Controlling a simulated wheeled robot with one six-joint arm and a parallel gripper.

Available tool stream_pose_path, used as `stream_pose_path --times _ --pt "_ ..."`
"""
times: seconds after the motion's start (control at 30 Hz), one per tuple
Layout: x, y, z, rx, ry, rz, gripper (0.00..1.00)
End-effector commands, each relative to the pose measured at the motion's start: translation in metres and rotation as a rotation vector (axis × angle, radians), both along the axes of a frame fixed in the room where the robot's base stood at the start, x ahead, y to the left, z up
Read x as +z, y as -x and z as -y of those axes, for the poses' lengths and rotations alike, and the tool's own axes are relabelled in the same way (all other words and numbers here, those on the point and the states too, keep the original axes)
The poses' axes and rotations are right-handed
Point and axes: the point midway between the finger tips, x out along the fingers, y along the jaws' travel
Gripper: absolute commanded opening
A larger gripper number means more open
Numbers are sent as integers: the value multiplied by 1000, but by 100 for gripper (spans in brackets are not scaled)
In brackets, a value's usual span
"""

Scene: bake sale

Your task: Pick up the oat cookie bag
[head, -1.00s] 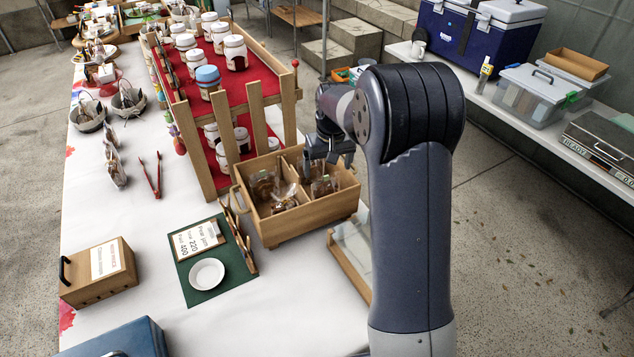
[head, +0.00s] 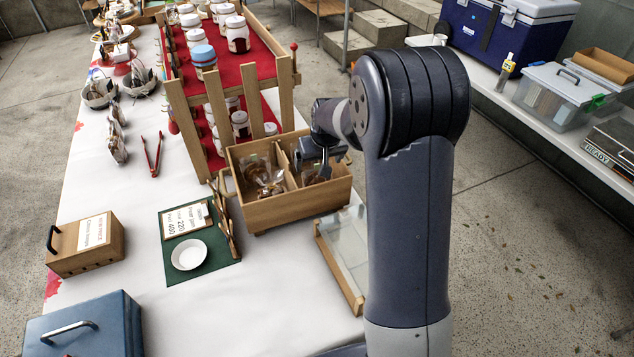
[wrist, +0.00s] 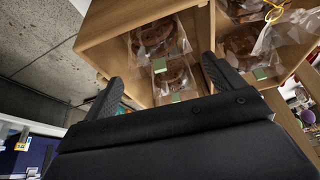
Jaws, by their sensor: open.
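A wooden crate (head: 283,213) with a divider stands on the white table and holds clear bags of brown cookies. Bags (head: 262,174) lie in its left compartment. In the wrist view, two bags with green labels, an upper bag (wrist: 157,42) and a lower bag (wrist: 174,79), lie in one compartment, and another bag (wrist: 242,45) lies in the neighbouring compartment. I cannot tell which is the oat cookie bag. My gripper (wrist: 160,85) is open and empty, its fingers at the edge of the compartment with two bags. In the head view my gripper (head: 325,165) is over the crate's right compartment.
A wooden shelf (head: 284,85) with red cloth and jars stands behind the crate. A glass-topped wooden case (head: 345,255) lies close in front. A green mat (head: 172,248) with a white dish (head: 189,254) is at left. Red tongs (head: 153,155) lie farther back.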

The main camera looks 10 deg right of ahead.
Motion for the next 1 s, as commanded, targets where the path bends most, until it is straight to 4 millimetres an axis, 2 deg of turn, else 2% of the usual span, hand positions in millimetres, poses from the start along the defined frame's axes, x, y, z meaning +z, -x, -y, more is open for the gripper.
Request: stream_pose_path --times 0.3,0.63,1.0 --pt "-34 -18 -1 0 -1 -2 89" --pt "-40 -20 -1 0 0 -1 89" --pt "-40 -20 -1 0 0 -1 60"
